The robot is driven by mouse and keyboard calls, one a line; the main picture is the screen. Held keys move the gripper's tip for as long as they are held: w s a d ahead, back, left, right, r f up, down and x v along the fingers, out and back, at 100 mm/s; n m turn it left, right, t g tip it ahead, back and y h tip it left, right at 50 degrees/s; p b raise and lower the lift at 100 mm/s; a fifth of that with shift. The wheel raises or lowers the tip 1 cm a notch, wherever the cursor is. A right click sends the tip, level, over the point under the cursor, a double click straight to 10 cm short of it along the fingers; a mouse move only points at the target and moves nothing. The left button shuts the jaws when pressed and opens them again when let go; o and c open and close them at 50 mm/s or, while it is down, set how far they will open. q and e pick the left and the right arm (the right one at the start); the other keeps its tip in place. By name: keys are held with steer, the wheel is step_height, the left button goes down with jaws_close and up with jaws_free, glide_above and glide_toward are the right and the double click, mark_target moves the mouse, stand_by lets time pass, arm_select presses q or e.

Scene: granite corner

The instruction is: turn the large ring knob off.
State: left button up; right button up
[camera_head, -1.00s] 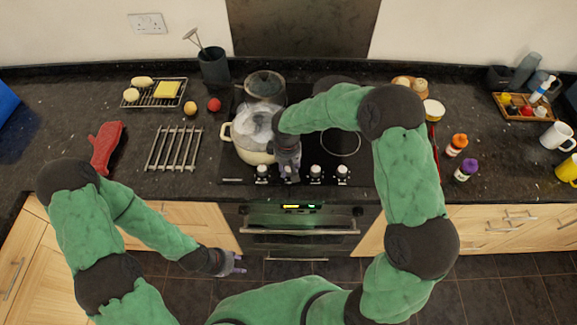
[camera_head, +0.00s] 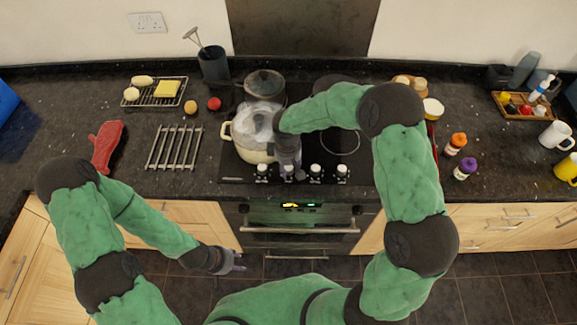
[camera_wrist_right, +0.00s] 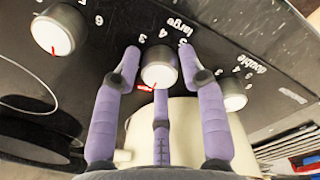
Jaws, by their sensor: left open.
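The large ring knob (camera_wrist_right: 160,66) has a white face and a dark rim, beside the printed word "large", in the right wrist view. A red mark shows at its lower left edge. My right gripper (camera_wrist_right: 160,58) is around this knob, one purple finger on each side and a third below. Narrow gaps show between the side fingers and the rim. In the head view my right gripper (camera_head: 289,174) is over the row of knobs and hides most of this knob. My left gripper (camera_head: 239,262) is open and empty, low in front of the cabinets.
A neighbouring knob (camera_wrist_right: 58,32) lies to the left and another (camera_wrist_right: 232,95) beside the word "double" to the right. A cream pot (camera_head: 250,152) stands on the hob right behind the knobs, with a dark pan (camera_head: 265,84) behind it. A wire rack (camera_head: 174,148) lies left.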

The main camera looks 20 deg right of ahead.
mark_target(288, 169)
stand_by(0.3)
steer(key=r, duration=1.2)
steer(key=shift+s+a, duration=0.15)
steer(key=shift+a, duration=0.1)
